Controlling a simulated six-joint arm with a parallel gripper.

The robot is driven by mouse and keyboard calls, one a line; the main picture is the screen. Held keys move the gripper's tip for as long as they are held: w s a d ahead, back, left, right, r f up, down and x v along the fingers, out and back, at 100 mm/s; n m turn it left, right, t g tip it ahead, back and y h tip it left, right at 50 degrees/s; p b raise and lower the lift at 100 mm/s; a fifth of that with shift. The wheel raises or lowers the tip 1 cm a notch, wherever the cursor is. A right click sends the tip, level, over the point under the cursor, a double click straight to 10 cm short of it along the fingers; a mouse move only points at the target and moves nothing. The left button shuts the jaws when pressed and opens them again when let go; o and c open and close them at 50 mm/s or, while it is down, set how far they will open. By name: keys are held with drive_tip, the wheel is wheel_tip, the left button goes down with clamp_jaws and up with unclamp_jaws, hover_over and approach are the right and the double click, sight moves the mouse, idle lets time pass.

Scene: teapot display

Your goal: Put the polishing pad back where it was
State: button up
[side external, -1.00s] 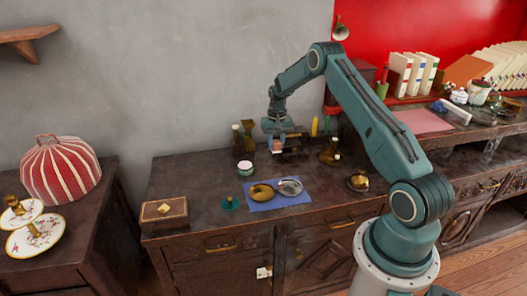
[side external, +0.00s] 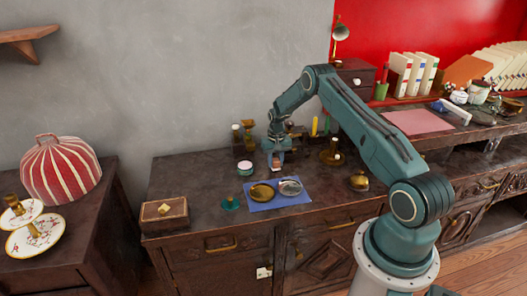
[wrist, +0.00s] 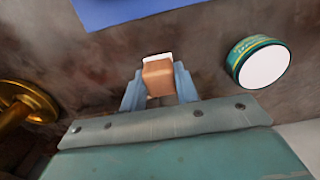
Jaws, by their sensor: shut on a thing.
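The polishing pad (wrist: 158,78), a small tan block with a white face, sits between the two fingers of my gripper (wrist: 159,88) in the wrist view. In the side external view, my gripper (side external: 276,160) holds the pad (side external: 276,166) over the dark cabinet top, just behind the blue cloth (side external: 262,206). I cannot tell whether the pad touches the surface. A round tin (side external: 245,168) with a pale top and green side stands to the left of the gripper; it also shows at the right in the wrist view (wrist: 262,62).
A brass dish (side external: 261,192) and a silvery dish (side external: 290,187) lie on the cloth. A brass candlestick (side external: 331,155) stands right of the gripper, and bottles (side external: 247,135) stand behind. A wooden box (side external: 152,220) is at the front left. The cabinet top between box and tin is mostly clear.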

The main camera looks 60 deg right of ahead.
sight(276, 160)
drive_tip(key=shift+f, duration=0.35)
drive_tip(key=o, duration=0.9)
drive_tip(key=shift+r, duration=0.1)
wheel_tip(276, 160, up, 12)
drive_tip(key=shift+r, duration=0.1)
idle(0.6)
